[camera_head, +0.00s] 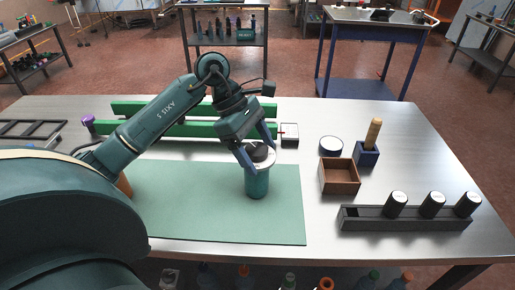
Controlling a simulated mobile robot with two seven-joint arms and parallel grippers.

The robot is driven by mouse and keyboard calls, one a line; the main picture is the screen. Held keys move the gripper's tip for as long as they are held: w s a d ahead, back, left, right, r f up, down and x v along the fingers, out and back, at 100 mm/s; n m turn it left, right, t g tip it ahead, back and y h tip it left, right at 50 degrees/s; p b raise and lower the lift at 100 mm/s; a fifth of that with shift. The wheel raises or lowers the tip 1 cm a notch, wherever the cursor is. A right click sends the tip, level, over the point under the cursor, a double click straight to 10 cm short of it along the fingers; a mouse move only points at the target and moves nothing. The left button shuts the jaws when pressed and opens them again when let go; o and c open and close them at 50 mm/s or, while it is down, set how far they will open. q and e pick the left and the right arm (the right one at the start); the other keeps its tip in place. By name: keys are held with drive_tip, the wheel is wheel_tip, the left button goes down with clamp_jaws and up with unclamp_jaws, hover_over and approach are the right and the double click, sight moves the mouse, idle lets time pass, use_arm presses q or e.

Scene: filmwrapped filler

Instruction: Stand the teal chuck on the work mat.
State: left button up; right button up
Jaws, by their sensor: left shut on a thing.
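The teal chuck (257,184) is a teal cylinder with a pale flange and a dark top. It is upright over the right part of the green work mat (200,210). My left gripper (258,155) comes from above and is shut on the chuck's top. I cannot tell whether the chuck's bottom touches the mat. My right gripper is out of view.
A dark rack (405,222) with several black cylinders stands at the front right. A wooden box (340,176), a round tin (331,146) and a blue holder (367,155) with a wooden handle stand right of the mat. Green rails (190,129) lie behind it.

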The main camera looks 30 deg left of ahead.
use_arm(q)
drive_tip(key=shift+f, duration=0.1)
drive_tip(key=o, duration=2)
drive_tip(key=shift+r, duration=0.3)
drive_tip(key=v, duration=1.1)
drive_tip(key=shift+a+r+b, duration=0.2)
drive_tip(key=shift+r+b, duration=0.15)
drive_tip(key=shift+b, duration=0.05)
drive_tip(key=shift+f, duration=0.1)
